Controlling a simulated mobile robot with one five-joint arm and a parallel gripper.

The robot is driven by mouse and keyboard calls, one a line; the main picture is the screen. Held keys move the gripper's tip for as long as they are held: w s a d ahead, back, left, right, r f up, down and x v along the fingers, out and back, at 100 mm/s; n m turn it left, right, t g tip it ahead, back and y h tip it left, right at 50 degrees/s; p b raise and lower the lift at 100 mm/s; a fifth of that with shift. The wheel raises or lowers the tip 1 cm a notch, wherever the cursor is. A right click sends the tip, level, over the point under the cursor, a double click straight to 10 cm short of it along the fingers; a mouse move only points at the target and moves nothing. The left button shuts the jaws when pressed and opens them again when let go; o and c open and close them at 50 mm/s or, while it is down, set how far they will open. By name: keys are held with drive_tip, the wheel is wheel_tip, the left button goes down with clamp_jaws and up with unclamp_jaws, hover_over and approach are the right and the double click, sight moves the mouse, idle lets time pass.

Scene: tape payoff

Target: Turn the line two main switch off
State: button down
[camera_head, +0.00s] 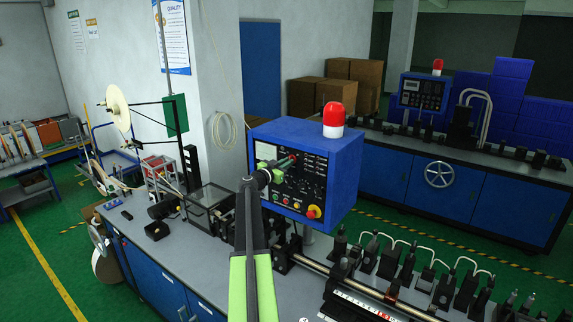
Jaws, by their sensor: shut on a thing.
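The near blue control box (345,165) stands on the grey bench, with a dark panel (312,185) of small buttons and labels facing me. My gripper (283,163) is at the upper left part of this panel, its green fingers shut on a small red switch (292,158). The fingers hide most of the switch, so its setting cannot be read. The line number on the box is too small to read. A red button on a yellow base (313,212) is at the panel's lower right, apart from my gripper.
A red and white beacon (333,119) stands on the near box. A second blue control box (423,97) is on the far bench. Black fittings and a rail (350,276) lie at right. A white reel (118,108) stands at left. Green floor is open at far left.

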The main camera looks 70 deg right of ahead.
drive_tip(key=n, duration=1)
drive_tip(key=shift+s, duration=0.1)
drive_tip(key=shift+n, duration=0.5)
drive_tip(key=c, duration=1.5)
unclamp_jaws()
drive_tip(key=v, duration=1.7)
drive_tip(key=shift+a, duration=0.25)
